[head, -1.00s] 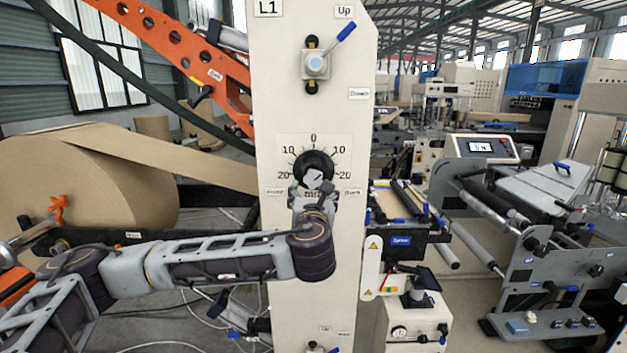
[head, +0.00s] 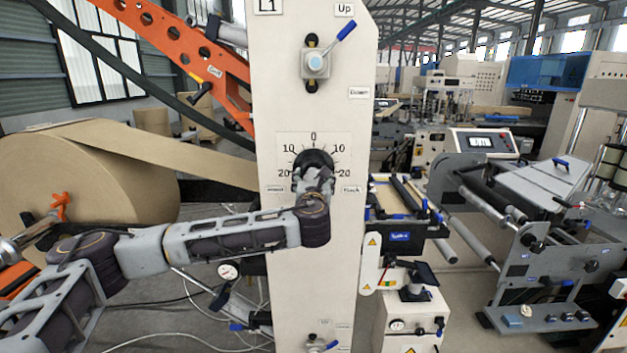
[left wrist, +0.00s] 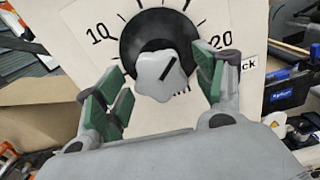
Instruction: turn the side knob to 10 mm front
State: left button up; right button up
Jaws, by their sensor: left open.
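The side knob (left wrist: 158,76) is a pale grey lobed knob with a black line, on a round black disc (head: 313,158) on the white upright panel. In the left wrist view the line slants up to the right. The scale around it reads 0 at the top, with 10 and 20 on each side. My left gripper (head: 316,178) is at the dial, and in the left wrist view its green-padded fingers (left wrist: 159,82) are open, one on either side of the knob, with gaps visible. In the head view the gripper mostly covers the knob. My right gripper is not in view.
A lever with a blue handle (head: 340,32) is above the dial on the same panel. A large brown paper roll (head: 75,185) and an orange arm (head: 185,45) are to the left. Other machines (head: 540,215) stand to the right.

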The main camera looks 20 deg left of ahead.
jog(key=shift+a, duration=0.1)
pick_arm(q)
jog(key=c, duration=1)
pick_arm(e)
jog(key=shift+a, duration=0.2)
pick_arm(q)
jog(key=shift+f+n+b, duration=0.1)
jog(key=shift+n+b, duration=0.2)
jog(key=shift+n, duration=0.1)
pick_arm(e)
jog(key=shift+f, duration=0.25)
pick_arm(q)
jog(key=n+b, duration=0.7)
jog(key=n, duration=1.2)
jog(key=shift+b, duration=0.4)
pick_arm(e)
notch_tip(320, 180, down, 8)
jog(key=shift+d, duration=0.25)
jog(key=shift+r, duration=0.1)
